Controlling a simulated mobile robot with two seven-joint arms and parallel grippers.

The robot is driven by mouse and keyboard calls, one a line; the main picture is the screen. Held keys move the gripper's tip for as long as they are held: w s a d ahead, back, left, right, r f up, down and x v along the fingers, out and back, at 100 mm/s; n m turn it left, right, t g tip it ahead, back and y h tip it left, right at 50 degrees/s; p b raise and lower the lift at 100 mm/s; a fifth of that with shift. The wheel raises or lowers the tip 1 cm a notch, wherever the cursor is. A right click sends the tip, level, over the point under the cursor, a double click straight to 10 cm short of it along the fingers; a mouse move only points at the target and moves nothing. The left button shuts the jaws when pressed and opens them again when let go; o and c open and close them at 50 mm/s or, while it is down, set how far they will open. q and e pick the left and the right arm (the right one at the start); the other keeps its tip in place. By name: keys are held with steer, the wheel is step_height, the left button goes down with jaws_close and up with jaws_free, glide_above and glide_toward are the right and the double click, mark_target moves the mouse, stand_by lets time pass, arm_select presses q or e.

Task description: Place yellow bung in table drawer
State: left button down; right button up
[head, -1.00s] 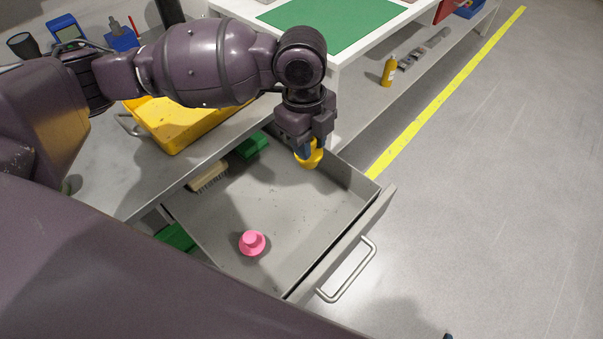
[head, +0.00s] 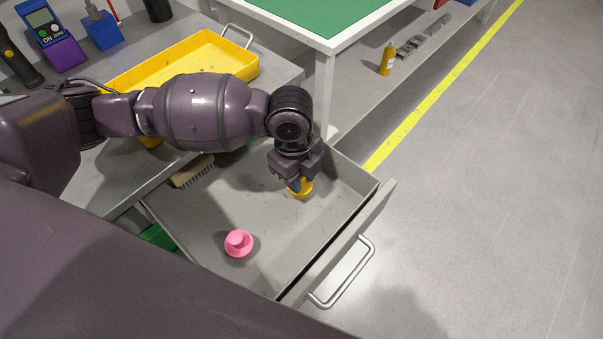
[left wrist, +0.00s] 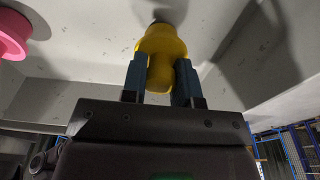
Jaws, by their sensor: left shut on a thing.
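The yellow bung (head: 303,190) is held by my left gripper (head: 294,184) inside the open table drawer (head: 330,235), toward its far right part. In the left wrist view the bung (left wrist: 160,55) sits between the two blue fingers (left wrist: 161,80), which are shut on it. Its wide end points away from the gripper, close to the drawer floor. I cannot tell whether it touches the floor. My right gripper is not in view.
A pink bung (head: 239,243) stands on the drawer floor, nearer the front left. A yellow tray (head: 225,60) is on the table. The drawer's middle floor is clear.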

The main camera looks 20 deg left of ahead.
arm_select(q)
steer(key=shift+f, duration=0.1)
steer(key=shift+f, duration=0.1)
steer(key=c, duration=0.9)
jaws_free()
